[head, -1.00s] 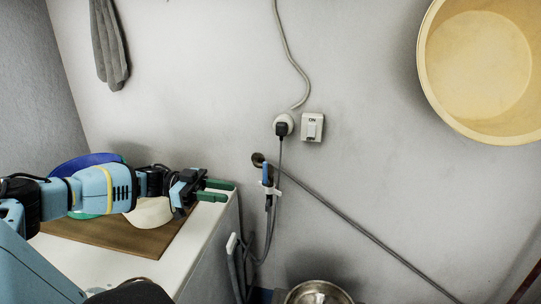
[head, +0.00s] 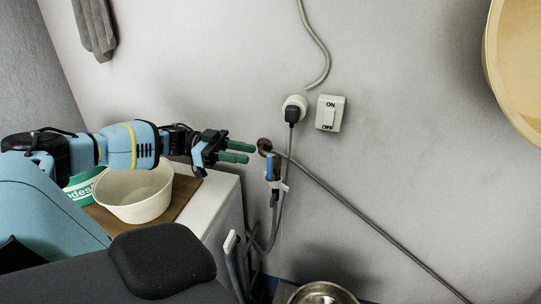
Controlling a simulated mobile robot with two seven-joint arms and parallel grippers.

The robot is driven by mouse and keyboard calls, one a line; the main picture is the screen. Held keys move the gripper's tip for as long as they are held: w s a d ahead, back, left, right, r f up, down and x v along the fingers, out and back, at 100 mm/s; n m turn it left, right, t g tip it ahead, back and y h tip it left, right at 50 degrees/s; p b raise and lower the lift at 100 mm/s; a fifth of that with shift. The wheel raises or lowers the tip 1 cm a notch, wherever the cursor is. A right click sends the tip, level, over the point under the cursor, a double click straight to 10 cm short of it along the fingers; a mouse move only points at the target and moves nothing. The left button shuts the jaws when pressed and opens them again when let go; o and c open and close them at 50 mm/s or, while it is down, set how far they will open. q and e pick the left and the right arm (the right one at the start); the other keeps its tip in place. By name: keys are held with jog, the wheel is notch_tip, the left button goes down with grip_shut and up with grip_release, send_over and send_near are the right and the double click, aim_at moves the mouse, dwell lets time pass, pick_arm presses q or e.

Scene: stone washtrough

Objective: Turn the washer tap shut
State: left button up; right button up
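The washer tap is on the wall near the middle of the head view. Its blue lever (head: 270,167) stands roughly upright, just below a brown round wall fitting, with a white piece and a dark hose under it. My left gripper (head: 238,152) is to the left of the tap. Its two green fingers point right toward it, apart from each other with nothing between them. The fingertips look close to the lever, but I see no contact. My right gripper is not in view.
A plug in a round socket (head: 294,107) and an ON/OFF switch (head: 330,113) are above the tap. A grey pipe (head: 370,217) slopes down to the right. A white bowl (head: 134,193) stands under my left arm. A metal bowl (head: 322,293) is below; a yellow basin (head: 515,75) hangs right.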

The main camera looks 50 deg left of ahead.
aim_at(270, 155)
pick_arm(q)
jog(key=shift+p+x, duration=0.5)
jog(key=shift+x, duration=3.25)
jog(key=shift+a, duration=0.1)
jog(key=shift+c, duration=0.2)
grip_shut()
